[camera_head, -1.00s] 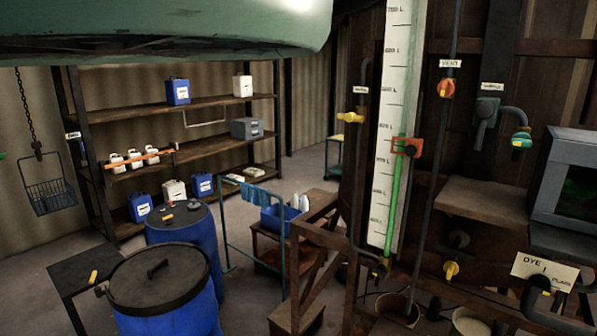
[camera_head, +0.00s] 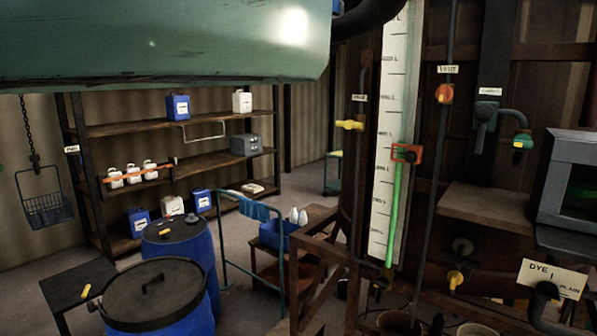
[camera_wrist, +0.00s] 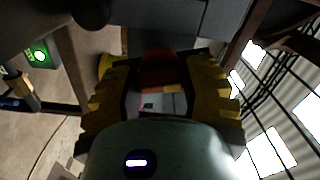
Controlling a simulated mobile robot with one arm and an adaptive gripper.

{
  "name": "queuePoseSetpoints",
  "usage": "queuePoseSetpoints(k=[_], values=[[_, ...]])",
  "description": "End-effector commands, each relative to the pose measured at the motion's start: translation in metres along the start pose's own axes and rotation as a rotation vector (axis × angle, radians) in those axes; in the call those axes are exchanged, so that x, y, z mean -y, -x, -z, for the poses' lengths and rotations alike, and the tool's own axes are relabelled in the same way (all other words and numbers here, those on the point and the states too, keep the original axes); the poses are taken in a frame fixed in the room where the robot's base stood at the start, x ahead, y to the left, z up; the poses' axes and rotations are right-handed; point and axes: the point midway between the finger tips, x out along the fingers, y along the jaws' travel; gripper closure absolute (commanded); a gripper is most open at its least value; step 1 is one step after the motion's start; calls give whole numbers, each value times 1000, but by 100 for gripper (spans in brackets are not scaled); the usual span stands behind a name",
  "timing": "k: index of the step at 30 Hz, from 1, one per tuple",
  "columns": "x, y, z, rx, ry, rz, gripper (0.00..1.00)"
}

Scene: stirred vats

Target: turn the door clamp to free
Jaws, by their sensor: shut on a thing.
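In the wrist view, my gripper (camera_wrist: 160,84) has its yellow and black fingers on both sides of a dark red part (camera_wrist: 159,67). It is shut on this part. The red part looks like the handle of the door clamp, but the fingers and the dark surroundings hide most of its shape. I cannot tell how far it is turned. In the head view, neither my gripper nor the clamp can be made out; a large green body, probably my own arm, fills the top left.
The wrist view shows a green-lit box (camera_wrist: 40,56) at left. The head view shows a gauge board (camera_head: 387,190), a yellow valve (camera_head: 350,125), an orange vent valve (camera_head: 444,93), a blue drum (camera_head: 160,310), shelves (camera_head: 130,128) and a trolley (camera_head: 225,240). Some floor is open at left.

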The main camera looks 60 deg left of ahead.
Motion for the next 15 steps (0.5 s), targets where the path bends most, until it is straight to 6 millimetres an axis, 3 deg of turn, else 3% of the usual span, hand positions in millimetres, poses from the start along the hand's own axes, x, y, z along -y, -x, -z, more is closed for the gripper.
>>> queuePoseSetpoints(k=[15], values=[[-2,0,0,0,-284,-7,92]])
